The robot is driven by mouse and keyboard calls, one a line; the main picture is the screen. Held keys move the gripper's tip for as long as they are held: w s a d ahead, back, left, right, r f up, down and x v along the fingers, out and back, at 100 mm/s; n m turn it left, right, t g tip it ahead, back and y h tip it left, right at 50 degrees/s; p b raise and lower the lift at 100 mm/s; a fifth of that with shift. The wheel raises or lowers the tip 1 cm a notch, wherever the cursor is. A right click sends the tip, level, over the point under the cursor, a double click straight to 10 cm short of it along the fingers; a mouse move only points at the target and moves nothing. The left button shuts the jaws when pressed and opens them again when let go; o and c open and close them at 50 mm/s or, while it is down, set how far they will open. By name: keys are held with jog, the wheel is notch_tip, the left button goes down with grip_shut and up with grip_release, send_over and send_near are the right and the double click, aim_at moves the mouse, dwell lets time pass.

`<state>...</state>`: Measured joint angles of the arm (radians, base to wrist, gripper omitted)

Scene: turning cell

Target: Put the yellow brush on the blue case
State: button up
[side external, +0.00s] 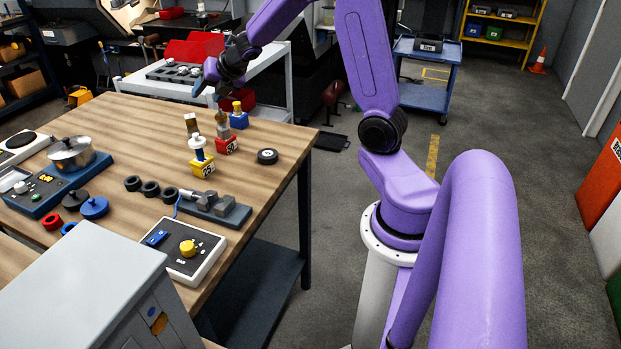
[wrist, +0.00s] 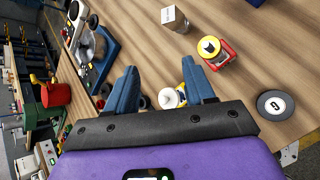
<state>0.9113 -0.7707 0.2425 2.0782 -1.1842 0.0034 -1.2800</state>
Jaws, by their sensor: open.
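The blue case (side external: 239,122) stands near the table's back right edge, with a small yellow piece (side external: 237,107) showing on or just behind its top. In the wrist view only a corner of a blue thing (wrist: 255,2) shows at the top edge. A red numbered case (side external: 227,146) stands in front, with a tan upright item on it; in the wrist view a yellow round top (wrist: 209,47) sits over this red case. I cannot tell for certain which piece is the yellow brush. My gripper (wrist: 168,84) is open and empty, raised above the table.
A yellow numbered case (side external: 203,168) carries a white and blue item, whose white top (wrist: 172,98) shows between my fingers. A metallic can (side external: 191,124) and a black puck (side external: 267,156) stand close by. A control box (side external: 182,250) and blocks occupy the front.

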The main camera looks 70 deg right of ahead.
jog(key=s+a+m+g+y, duration=0.1)
jog(key=s+a+m+g, duration=0.2)
jog(key=s+a+m, duration=0.9)
jog(key=s+a+f+m+g, duration=0.1)
jog(key=s+a+g, duration=0.2)
jog(key=s, duration=0.9)
jog(key=s+a+f+m+g, duration=0.1)
jog(key=s+a+g, duration=0.2)
jog(key=s+a, duration=0.4)
jog(key=s, duration=0.6)
jog(key=shift+a+f+y, duration=0.15)
jog(key=shift+f+y, duration=0.1)
jog(key=shift+y, duration=0.15)
